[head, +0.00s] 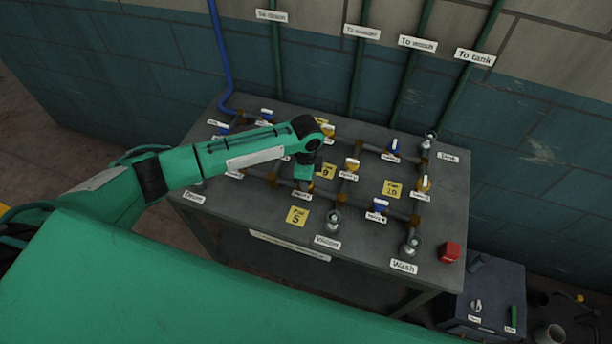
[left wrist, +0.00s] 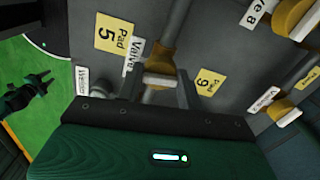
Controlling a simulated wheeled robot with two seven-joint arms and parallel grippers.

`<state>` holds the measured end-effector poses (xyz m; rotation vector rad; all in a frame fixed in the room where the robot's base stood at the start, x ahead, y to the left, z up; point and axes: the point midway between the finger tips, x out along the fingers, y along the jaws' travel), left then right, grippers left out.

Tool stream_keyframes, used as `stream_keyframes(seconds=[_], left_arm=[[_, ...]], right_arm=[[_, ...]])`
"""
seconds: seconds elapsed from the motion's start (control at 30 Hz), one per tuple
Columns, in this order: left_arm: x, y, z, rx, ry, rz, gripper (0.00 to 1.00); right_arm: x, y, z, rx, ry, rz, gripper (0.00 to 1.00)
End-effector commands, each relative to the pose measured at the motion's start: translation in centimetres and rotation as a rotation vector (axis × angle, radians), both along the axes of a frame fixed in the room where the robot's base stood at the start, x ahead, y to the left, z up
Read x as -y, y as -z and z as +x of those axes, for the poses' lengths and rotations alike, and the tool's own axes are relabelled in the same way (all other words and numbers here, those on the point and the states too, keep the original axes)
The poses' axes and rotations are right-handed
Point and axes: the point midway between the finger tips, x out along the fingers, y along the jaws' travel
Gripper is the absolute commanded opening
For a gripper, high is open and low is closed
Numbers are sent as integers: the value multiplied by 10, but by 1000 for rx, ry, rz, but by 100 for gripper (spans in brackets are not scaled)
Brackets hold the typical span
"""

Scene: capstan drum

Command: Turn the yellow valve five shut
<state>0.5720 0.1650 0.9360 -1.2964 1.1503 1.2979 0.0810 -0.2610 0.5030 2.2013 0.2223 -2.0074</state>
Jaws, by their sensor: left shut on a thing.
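My left gripper (head: 303,185) reaches down onto the bench-top piping, next to the yellow pad marked 5 (head: 297,216). In the left wrist view its two fingers (left wrist: 160,88) are closed on either side of a yellow valve handle (left wrist: 160,78), which sits on a pipe. The label beside this valve (left wrist: 130,68) reads "Valve", but its number is hidden. Pad 5 also shows in the left wrist view (left wrist: 118,33). In the head view the wrist covers most of the held handle.
Other yellow valves (head: 424,184) and blue valves (head: 380,206) stand close by on the grey bench (head: 260,215). Pipes rise along the wall behind.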

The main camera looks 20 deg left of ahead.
Motion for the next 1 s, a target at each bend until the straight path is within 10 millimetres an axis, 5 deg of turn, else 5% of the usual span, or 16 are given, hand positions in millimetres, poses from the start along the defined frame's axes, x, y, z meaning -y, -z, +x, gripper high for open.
stream_keyframes(seconds=[0.9,0.93,1.0], left_arm=[[1,-1,1,3,171,-2,15],[1,-1,1,3,171,-2,43],[1,-1,1,3,170,-2,57]], right_arm=[[4,-3,0,0,-2,-4,36],[4,-3,0,0,-2,-4,36],[4,-3,0,0,-2,-4,36]])
